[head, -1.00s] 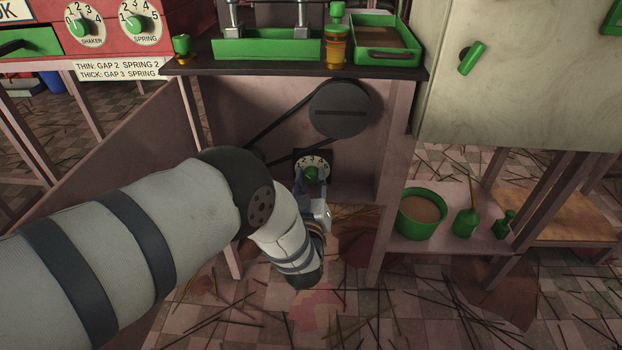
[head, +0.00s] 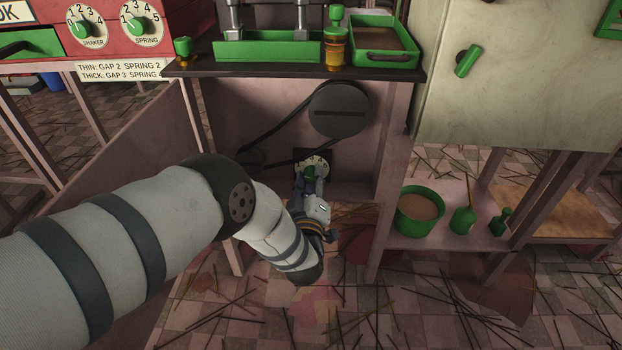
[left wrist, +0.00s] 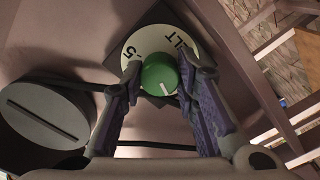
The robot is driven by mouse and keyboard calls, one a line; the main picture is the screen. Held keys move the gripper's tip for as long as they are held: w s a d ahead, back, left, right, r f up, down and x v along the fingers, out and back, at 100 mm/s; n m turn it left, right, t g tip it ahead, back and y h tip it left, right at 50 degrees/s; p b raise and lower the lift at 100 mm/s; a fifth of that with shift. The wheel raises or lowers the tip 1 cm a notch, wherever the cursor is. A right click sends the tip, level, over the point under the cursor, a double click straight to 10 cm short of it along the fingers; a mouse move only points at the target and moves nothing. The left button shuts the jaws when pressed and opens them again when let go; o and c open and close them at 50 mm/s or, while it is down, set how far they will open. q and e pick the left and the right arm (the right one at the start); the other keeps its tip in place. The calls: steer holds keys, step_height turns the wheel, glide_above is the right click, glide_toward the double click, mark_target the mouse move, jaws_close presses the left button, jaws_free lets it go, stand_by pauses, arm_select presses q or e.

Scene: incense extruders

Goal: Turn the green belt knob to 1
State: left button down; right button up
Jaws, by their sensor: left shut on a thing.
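The green belt knob (head: 309,172) sits on a round white dial (head: 313,160) low on the pink machine panel, under the belt. My left gripper (head: 310,176) reaches it from below, its fingers on either side. In the left wrist view the green knob (left wrist: 160,75) is held between the two fingers of my left gripper (left wrist: 160,72). A white pointer mark shows on the knob's lower edge there. The dial (left wrist: 138,52) shows a 5 and the letters LT; its other numbers are hidden. My right gripper is not in view.
A dark pulley (head: 339,110) with a black belt is above the dial; the pulley (left wrist: 40,112) also shows in the left wrist view. A shelf at right holds a green bowl (head: 419,208) and green bottles (head: 463,221). Thin sticks litter the floor.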

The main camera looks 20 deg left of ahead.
arm_select(q)
steer(key=shift+d+f, duration=0.1)
steer(key=c, duration=1.2)
jaws_free()
steer(key=shift+c, duration=0.2)
steer(key=shift+s, duration=0.1)
steer(key=v, duration=1.1)
steer(key=shift+s, duration=0.4)
steer(key=shift+d, duration=0.1)
